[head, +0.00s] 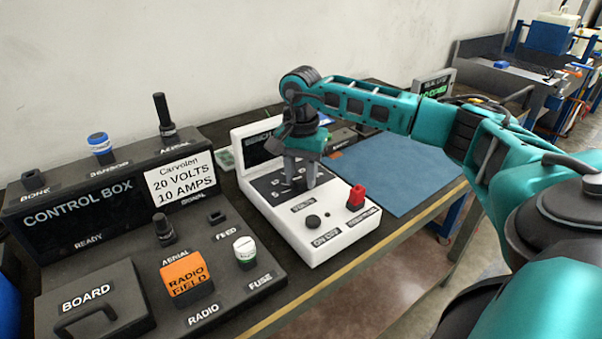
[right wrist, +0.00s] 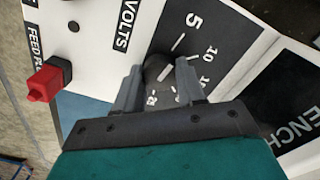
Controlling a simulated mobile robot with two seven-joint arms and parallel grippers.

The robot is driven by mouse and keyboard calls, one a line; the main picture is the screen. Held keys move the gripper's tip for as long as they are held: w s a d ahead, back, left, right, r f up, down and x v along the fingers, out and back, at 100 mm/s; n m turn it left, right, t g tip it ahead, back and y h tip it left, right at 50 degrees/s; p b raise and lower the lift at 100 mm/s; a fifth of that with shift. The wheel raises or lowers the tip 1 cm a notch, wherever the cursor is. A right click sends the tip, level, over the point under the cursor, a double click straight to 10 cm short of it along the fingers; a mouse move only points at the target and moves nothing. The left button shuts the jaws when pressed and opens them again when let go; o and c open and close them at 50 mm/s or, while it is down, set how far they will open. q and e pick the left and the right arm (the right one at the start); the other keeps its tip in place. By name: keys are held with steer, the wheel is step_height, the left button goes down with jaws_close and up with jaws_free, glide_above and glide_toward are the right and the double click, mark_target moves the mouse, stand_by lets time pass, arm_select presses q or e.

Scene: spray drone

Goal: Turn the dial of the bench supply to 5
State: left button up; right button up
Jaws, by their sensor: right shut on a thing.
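The bench supply (head: 330,233) is a white sloped box on the table with a dark dial panel. My right gripper (head: 299,184) reaches down over that panel in the head view. In the right wrist view my right gripper (right wrist: 158,88) has its two grey fingers on either side of the dark round dial (right wrist: 157,67), shut on it. The mark 5 (right wrist: 194,20) and a 10 show on the panel beyond the dial. My left gripper is out of view.
The black control box (head: 85,230) with an orange radio field block (head: 187,278) stands to the left. A blue mat (head: 392,172) lies to the right.

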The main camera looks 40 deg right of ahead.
mark_target(301, 178)
steer(key=shift+n, duration=0.3)
steer(key=o, duration=1)
steer(key=shift+o, duration=0.2)
step_height(301, 178, up, 13)
steer(key=shift+p, duration=0.4)
